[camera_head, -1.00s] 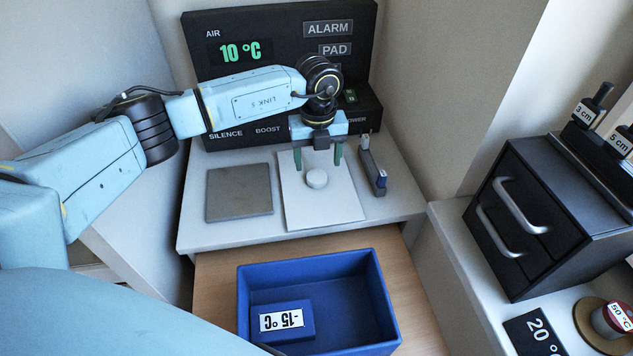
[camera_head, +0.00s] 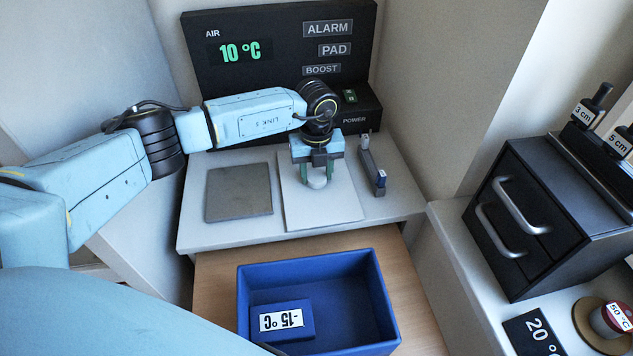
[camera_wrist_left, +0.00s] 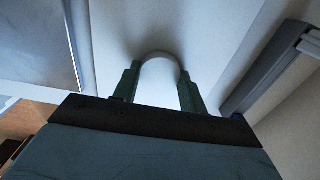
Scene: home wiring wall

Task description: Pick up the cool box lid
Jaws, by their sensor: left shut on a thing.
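The cool box lid is the white panel (camera_head: 343,206) lying flat on the pale shelf, with a round white knob (camera_head: 317,182) on it. My left gripper (camera_head: 317,179) is low over the lid, its green fingers on either side of the knob and shut on it. In the left wrist view the knob (camera_wrist_left: 158,82) sits between the two fingers (camera_wrist_left: 157,90). The lid appears to rest on the shelf. The blue cool box (camera_head: 375,290) is open below, with a block labelled -15 °C (camera_head: 283,321) inside. My right gripper is not in view.
A grey square plate (camera_head: 238,193) lies left of the lid, and a slim grey holder (camera_head: 372,168) stands to its right. A black panel reading 10 °C (camera_head: 285,45) rises behind. A dark drawer unit (camera_head: 525,220) stands at the right.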

